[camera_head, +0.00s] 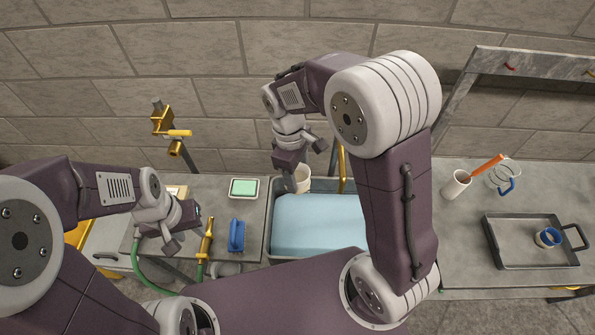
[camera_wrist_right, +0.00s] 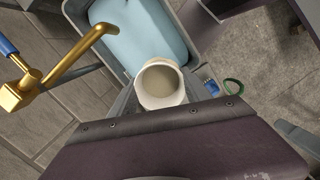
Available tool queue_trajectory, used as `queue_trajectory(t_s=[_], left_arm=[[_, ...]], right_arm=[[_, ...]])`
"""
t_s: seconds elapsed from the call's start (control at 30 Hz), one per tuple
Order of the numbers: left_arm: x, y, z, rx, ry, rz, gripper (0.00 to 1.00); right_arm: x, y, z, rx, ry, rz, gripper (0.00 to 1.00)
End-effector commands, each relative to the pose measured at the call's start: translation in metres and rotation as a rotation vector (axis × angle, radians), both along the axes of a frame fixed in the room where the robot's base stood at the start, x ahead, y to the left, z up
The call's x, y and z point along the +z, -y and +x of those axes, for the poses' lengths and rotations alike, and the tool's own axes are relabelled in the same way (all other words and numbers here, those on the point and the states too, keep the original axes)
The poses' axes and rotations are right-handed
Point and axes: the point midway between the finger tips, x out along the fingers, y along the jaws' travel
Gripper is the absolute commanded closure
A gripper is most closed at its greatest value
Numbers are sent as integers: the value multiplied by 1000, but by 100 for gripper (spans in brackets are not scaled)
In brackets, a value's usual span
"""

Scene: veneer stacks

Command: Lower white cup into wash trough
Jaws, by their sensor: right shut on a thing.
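My right gripper (camera_head: 291,180) is shut on the white cup (camera_head: 303,178) at the back-left corner of the wash trough. In the right wrist view the cup (camera_wrist_right: 161,84) is seen from above, with its open mouth up and a pale interior. The trough (camera_head: 267,232) is a grey basin with light blue water (camera_head: 318,226). In the wrist view the cup overlaps the trough's edge; I cannot tell its exact height above the water. My left gripper (camera_head: 180,238) is empty over the left counter; its fingertips are too unclear to judge.
A gold tap (camera_wrist_right: 78,58) stands behind the trough. The left counter holds a green sponge in a dish (camera_head: 243,188), a blue object (camera_head: 236,236) and a gold hose nozzle (camera_head: 206,240). On the right are a white holder (camera_head: 456,184) and a grey tray (camera_head: 500,262) with a blue-banded cup (camera_head: 547,238).

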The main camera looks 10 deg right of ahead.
Motion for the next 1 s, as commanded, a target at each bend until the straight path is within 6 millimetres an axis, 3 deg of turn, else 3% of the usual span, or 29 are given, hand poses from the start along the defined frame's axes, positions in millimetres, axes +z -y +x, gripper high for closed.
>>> queue_trajectory(t_s=[1.0], left_arm=[[-45, 0, 0, 0, 0, 0, 65]], right_arm=[[-65, 0, 0, 0, -1, -1, 82]])
